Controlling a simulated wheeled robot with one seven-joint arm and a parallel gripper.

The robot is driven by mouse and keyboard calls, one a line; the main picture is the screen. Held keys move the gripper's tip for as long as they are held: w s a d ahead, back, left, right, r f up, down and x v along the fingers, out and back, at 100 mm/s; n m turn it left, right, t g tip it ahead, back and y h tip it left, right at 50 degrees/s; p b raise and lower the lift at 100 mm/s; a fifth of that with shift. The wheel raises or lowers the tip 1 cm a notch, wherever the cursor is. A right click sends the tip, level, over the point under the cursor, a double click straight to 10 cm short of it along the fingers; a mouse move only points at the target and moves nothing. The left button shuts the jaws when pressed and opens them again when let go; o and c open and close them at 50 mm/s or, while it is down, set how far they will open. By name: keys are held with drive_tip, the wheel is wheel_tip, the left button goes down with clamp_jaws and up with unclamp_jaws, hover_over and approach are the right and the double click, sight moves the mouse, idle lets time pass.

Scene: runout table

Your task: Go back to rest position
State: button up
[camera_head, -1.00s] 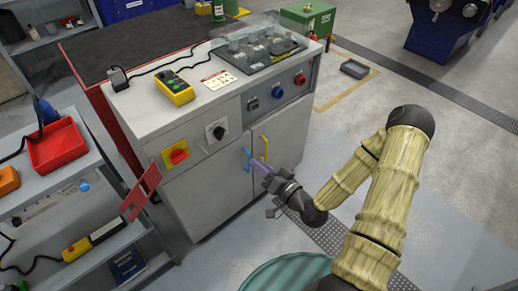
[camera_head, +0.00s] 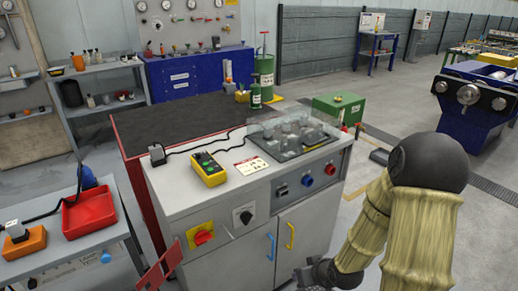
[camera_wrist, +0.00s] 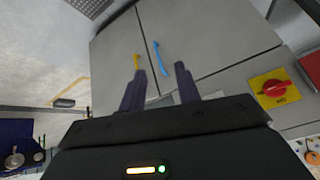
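My gripper (camera_wrist: 160,88) shows in the wrist view with its two dark fingers spread apart and nothing between them. It faces the grey cabinet (camera_wrist: 210,35) with a yellow handle (camera_wrist: 137,62) and a blue handle (camera_wrist: 156,58) on its doors. The fingers look apart from the handles. In the head view my gripper is mostly cut off at the bottom edge, in front of the cabinet (camera_head: 305,235). The blue handle (camera_head: 270,247) and yellow handle (camera_head: 290,236) show just left of it. My arm is bent at the right.
A red rotary switch (camera_head: 203,237) sits on the cabinet front, and a yellow pendant box (camera_head: 208,169) lies on top. A shelf with a red tray (camera_head: 89,212) stands at the left. A green box (camera_head: 339,107) stands on the floor behind. Open floor lies at the right.

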drive_tip(key=s+d+r+m+g+h, duration=0.2)
drive_tip(key=s+r+m+g+h, duration=0.1)
drive_tip(key=s+r, duration=0.75)
wheel_tip(320, 180, up, 23)
drive_tip(key=p, duration=2.1)
drive_tip(key=shift+w+d, duration=0.15)
drive_tip(key=shift+w, duration=0.3)
